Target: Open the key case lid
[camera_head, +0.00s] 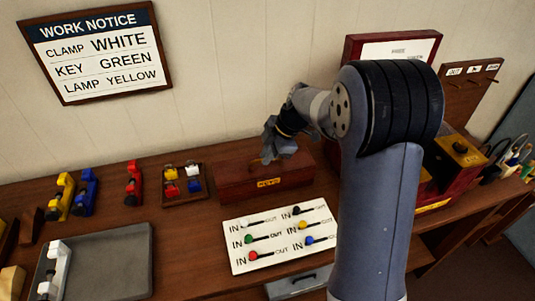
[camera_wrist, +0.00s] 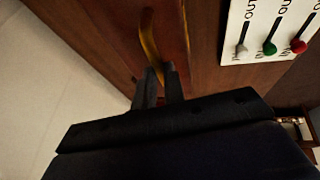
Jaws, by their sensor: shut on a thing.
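The key case (camera_head: 240,187) is a dark red-brown wooden box with a yellow label on its front, standing against the wall at the back of the bench. Its lid looks down in the head view. My gripper (camera_head: 267,157) is over the top of the case. In the wrist view, my gripper (camera_wrist: 159,82) has its two dark fingers shut on the end of a brass-yellow handle (camera_wrist: 148,35) on the lid. The contact point is partly hidden between the fingers.
A white panel (camera_head: 281,239) with several coloured IN/OUT levers lies in front of the case. A small tray of coloured blocks (camera_head: 184,184) and red, blue and yellow clamps stand left. A grey tray (camera_head: 110,262) lies front left. A work notice (camera_head: 97,52) hangs above.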

